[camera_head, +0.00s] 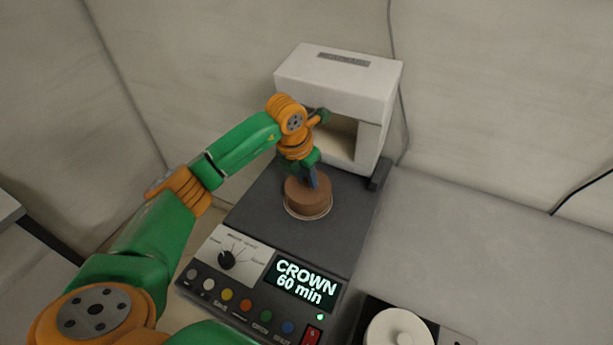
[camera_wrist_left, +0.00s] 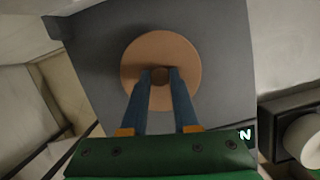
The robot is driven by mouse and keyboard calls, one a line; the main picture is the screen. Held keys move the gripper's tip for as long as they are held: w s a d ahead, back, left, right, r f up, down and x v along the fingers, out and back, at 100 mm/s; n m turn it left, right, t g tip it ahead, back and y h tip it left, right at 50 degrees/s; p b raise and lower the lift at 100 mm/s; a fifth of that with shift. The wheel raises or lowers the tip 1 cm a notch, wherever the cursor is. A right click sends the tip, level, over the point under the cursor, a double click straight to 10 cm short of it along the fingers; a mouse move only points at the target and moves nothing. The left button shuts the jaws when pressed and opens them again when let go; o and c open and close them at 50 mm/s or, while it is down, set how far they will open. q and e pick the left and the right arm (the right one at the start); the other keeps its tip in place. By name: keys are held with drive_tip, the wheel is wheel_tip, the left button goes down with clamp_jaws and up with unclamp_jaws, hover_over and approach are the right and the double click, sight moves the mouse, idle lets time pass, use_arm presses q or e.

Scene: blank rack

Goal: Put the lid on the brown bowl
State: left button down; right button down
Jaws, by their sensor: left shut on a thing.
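The lid is a flat tan-brown disc (camera_wrist_left: 132,75) with a small round knob, seen from above in the left wrist view. My left gripper (camera_wrist_left: 160,76) is shut on the lid's knob, with a blue finger on each side. In the head view the gripper (camera_head: 312,184) points down onto the brown round top. The brown bowl (camera_head: 309,208) stands upright on the dark grey platform, directly under the lid. No clear gap shows between lid and bowl, but I cannot tell whether the lid is fully seated. The lid hides the bowl's inside. My right gripper is not in view.
A white box-shaped housing (camera_head: 335,75) with an opening stands behind the bowl. In front is a control panel with a knob, coloured buttons and a lit display (camera_head: 305,284). A white round object (camera_head: 398,328) sits at lower right. The grey platform (camera_head: 262,215) is clear beside the bowl.

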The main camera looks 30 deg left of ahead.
use_arm(q)
drive_tip(key=shift+f, duration=0.15)
drive_tip(key=shift+c, duration=0.6)
unclamp_jaws()
wheel_tip(320, 180, up, 7)
drive_tip(key=p, duration=0.5)
idle(0.4)
